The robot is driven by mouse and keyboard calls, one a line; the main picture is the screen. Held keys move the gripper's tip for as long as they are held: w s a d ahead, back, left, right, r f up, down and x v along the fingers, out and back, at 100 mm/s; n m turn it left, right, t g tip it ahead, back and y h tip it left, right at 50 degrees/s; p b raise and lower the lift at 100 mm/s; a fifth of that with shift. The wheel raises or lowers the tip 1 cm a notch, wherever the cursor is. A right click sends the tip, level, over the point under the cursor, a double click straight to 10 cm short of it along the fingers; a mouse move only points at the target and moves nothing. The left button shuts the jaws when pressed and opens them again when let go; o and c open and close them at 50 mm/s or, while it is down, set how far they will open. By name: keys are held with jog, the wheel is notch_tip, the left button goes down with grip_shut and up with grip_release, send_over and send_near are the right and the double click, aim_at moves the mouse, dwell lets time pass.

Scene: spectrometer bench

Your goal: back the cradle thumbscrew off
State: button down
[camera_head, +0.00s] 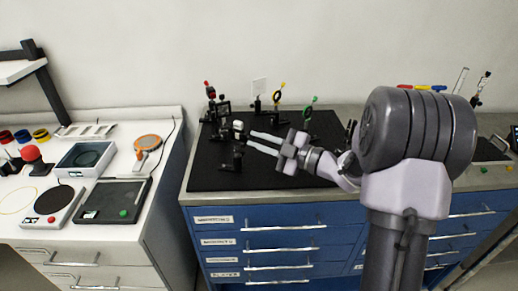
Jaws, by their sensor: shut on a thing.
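My gripper (255,142) reaches left over the black breadboard (215,180) on the blue bench. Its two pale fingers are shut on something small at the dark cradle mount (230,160). A small white-topped part (238,126) shows just beyond the fingertips. I take the held thing to be the cradle thumbscrew, but it is too small and hidden by the fingers to make out. Whether it has turned cannot be seen.
Optic mounts with a red knob (208,84), a yellow knob (282,86) and a green knob (313,99) stand behind the fingers. A clear plate (259,86) stands near the wall. The breadboard's front left is bare. A white bench (90,225) with instruments lies left.

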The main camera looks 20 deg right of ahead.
jog(key=n+b, duration=0.4)
jog(key=n, duration=0.1)
jog(key=shift+f+n+b, duration=0.2)
jog(key=shift+n+b, duration=0.1)
jog(key=n, duration=0.5)
jog(key=shift+r+b, duration=0.1)
jog(key=shift+b, duration=0.2)
jog(key=n, duration=0.4)
jog(key=shift+n, duration=2.3)
jog(key=c, duration=1.4)
grip_release()
jog(key=shift+s+d, duration=0.1)
